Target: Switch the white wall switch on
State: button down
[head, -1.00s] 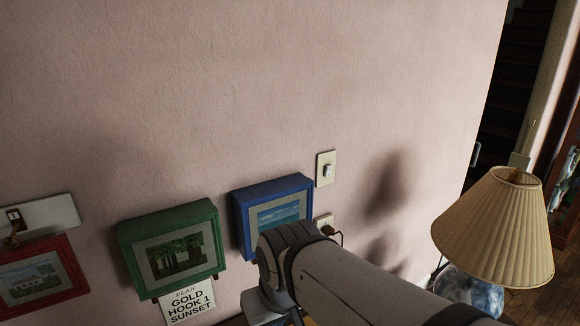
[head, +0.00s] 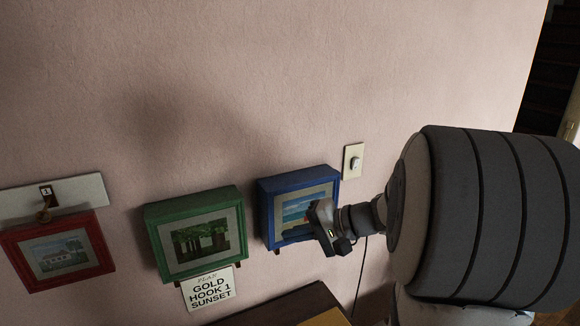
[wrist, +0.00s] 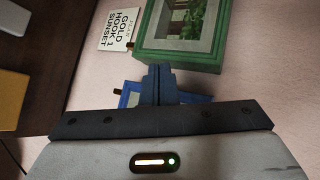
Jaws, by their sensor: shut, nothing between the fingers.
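The white wall switch (head: 355,162) sits on a cream plate on the pink wall, just right of and above the blue frame in the head view. Whether its rocker is on or off is too small to tell. My gripper (head: 322,222) is in front of the blue frame, below and left of the switch, apart from it. In the wrist view my gripper's fingers (wrist: 159,76) are together and empty, with the blue frame (wrist: 128,98) partly hidden behind them. The switch is not in the wrist view.
A blue framed picture (head: 266,215), a green one (head: 160,262) and a red one (head: 103,262) are on the wall. A white plate (head: 80,190) with a hook is above the red frame. A sign (head: 208,289) reads "GOLD HOOK 1 SUNSET". A dark tabletop (head: 285,308) is below.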

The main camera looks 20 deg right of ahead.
jog(key=w+d+m+t+h, duration=0.1)
jog(key=d+m+t+h, duration=0.1)
jog(key=d, duration=0.8)
jog(key=w+d+m+t+h+b, duration=0.1)
jog(key=w+d+m+t+h, duration=0.1)
jog(key=d+t, duration=0.4)
jog(key=w+d+m+t+h, duration=0.1)
jog(key=d+m+t+h, duration=0.2)
jog(key=d, duration=1.1)
jog(key=shift+w+r+m+t, duration=0.35)
jog(key=shift+m+t, duration=0.55)
jog(key=p, duration=0.6)
send_near(358, 160)
jog(key=x, duration=0.6)
jog(key=shift+w+a+r, duration=0.1)
jog(key=shift+w, duration=0.3)
